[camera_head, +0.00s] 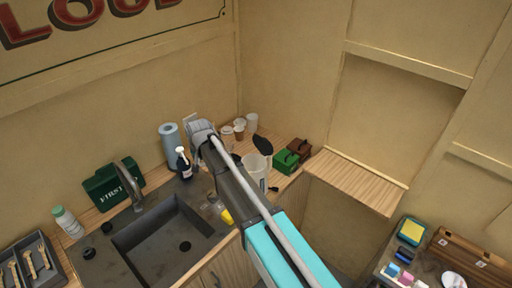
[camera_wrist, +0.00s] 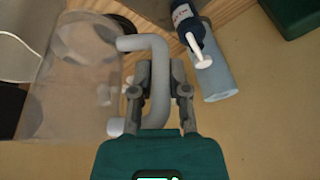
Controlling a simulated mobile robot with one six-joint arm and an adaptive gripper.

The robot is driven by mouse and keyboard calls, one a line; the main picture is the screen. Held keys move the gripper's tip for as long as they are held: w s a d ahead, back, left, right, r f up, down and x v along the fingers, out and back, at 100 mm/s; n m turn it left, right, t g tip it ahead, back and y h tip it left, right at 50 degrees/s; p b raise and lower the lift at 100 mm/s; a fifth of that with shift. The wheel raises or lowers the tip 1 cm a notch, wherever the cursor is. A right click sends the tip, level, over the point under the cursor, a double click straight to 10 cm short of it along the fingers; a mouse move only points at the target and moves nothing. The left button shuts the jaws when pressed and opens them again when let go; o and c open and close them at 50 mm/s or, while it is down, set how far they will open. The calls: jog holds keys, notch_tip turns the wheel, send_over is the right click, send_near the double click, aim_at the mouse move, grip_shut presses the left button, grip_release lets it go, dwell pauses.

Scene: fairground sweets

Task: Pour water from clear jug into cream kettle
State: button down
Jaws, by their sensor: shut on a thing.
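The clear jug (camera_wrist: 75,75) fills the left of the wrist view, tilted on its side in that picture, with its grey handle (camera_wrist: 160,62) toward my gripper (camera_wrist: 160,92). My gripper is shut on that handle. In the head view my gripper (camera_head: 205,134) is over the back counter; the jug is hard to make out there. The cream kettle (camera_head: 256,172) stands on the counter to the right of my arm, partly hidden by it. A black lid-like part (camera_head: 262,145) shows raised at its top. I cannot tell the water level in the jug.
A dark soap bottle (camera_head: 184,164) and a blue paper roll (camera_head: 170,136) stand left of my gripper. Cups (camera_head: 251,122) stand behind the kettle; green (camera_head: 286,160) and brown (camera_head: 300,148) boxes stand right of it. A sink (camera_head: 165,240) lies in front.

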jog(key=shift+s+a+f+t+h+b, duration=0.1)
jog(key=shift+a+f+t+h+b, duration=0.2)
jog(key=shift+f+h+b, duration=0.4)
jog(key=shift+s+a+f+t+h+b, duration=0.1)
jog(key=shift+a+f+h+b, duration=0.3)
jog(key=shift+f+b, duration=0.35)
jog(key=shift+f, duration=0.1)
